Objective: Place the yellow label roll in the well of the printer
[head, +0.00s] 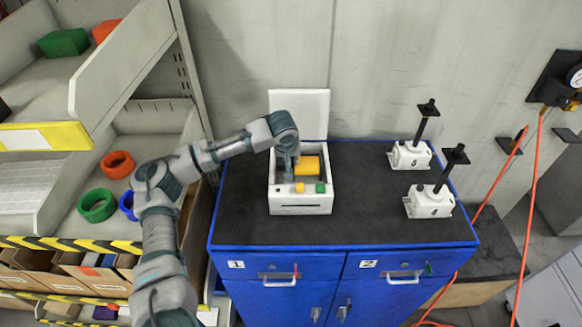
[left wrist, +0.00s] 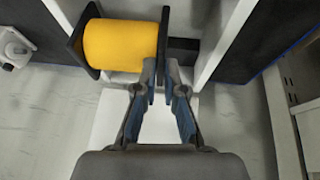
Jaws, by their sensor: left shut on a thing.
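The yellow label roll (head: 307,165) is at the white printer's open well, at the right of my left gripper (head: 290,174). In the left wrist view the roll (left wrist: 120,45) lies sideways between two black end flanges, with white printer walls (left wrist: 213,45) near it. My left gripper (left wrist: 160,75) is shut on the black flange at the roll's right end in that view. The printer (head: 302,207) stands on the cabinet with its lid (head: 302,108) raised. I cannot tell whether the roll touches the well floor. My right gripper is out of view.
Two white screw jacks (head: 409,155) (head: 428,203) stand at the right of the dark cabinet top (head: 365,210). A shelf rack with coloured rings (head: 97,205) stands at the left.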

